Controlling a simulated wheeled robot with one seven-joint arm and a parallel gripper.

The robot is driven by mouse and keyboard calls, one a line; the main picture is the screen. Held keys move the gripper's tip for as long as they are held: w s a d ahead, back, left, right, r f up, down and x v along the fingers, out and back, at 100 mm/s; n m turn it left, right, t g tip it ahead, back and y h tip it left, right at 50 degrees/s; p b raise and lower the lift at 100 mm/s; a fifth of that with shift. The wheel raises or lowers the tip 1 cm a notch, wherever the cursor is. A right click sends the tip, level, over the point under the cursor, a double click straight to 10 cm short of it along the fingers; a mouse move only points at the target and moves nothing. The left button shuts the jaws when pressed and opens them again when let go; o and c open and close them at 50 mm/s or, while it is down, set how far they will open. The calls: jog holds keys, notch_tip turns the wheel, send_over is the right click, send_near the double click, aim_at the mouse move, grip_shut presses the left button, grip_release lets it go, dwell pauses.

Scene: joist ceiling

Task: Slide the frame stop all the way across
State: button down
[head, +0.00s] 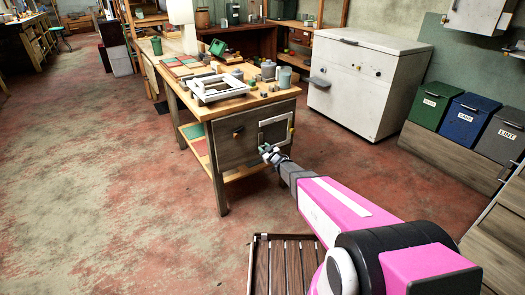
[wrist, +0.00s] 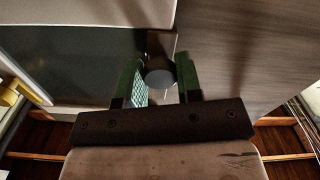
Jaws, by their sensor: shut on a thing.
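My gripper (head: 268,152) is at the end panel (head: 228,155) of the workbench, by the lower left corner of a pale square frame (head: 276,119) set in that panel. The knob seems to be the frame stop. It sits by the edge between a dark pane (wrist: 85,60) and the wood panel (wrist: 235,50). The fingers hide its sides, and I cannot tell how far along it is.
The workbench top (head: 245,101) carries a white frame (head: 217,88), blocks and cans. A white chest (head: 365,85) stands behind to the right, with lidded bins (head: 440,100) farther right. A slatted wooden piece (head: 282,265) is low in front. Open floor (head: 100,180) lies to the left.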

jog(key=shift+w+d, duration=0.1)
jog(key=shift+d, duration=0.05)
jog(key=c, duration=0.8)
grip_release()
jog(key=v, duration=1.1)
jog(key=shift+w, duration=0.1)
